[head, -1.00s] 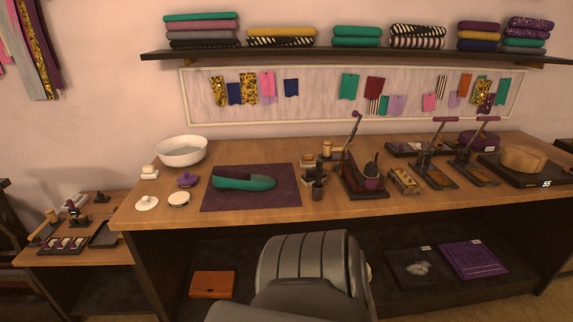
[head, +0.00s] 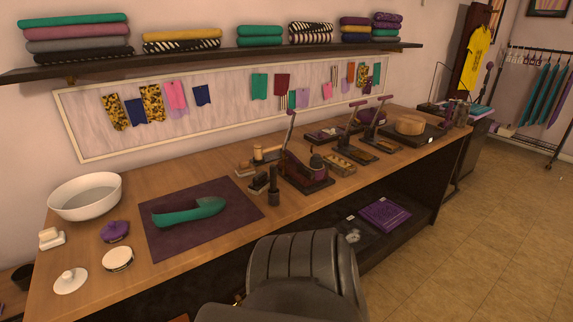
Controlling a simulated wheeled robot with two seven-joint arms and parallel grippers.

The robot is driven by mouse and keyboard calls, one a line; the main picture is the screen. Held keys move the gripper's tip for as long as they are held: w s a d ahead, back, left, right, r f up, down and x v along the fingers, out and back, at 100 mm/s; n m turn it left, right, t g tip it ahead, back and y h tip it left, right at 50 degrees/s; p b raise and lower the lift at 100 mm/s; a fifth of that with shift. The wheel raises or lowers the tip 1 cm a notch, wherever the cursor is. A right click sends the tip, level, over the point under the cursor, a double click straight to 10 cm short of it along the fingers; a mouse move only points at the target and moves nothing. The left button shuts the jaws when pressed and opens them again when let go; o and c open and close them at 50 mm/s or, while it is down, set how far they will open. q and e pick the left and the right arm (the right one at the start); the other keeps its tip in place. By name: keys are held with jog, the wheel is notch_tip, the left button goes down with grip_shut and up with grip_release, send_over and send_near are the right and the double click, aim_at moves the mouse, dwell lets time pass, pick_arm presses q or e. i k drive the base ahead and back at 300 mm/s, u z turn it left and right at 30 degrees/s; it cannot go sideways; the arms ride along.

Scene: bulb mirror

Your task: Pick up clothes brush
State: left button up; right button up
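A cluster of small wooden and black items stands on the wooden workbench (head: 213,162) in the head view, just right of the purple mat (head: 163,236). One is a light wooden piece with a dark lower part (head: 245,168), which looks like a brush. Beside it are a wooden-topped item (head: 266,154) and a dark upright piece (head: 273,188). They are too small to tell for sure which is the clothes brush. Neither gripper is in view.
A white bowl (head: 86,197) and small jars stand at left. Hand presses (head: 305,165) stand right of the cluster. A shelf (head: 220,54) hangs above. Open tiled floor (head: 478,225) lies at right.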

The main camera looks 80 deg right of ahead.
aim_at(260, 181)
jog(key=z, duration=0.9)
jog(key=i, duration=0.8)
jog(key=z, duration=0.8)
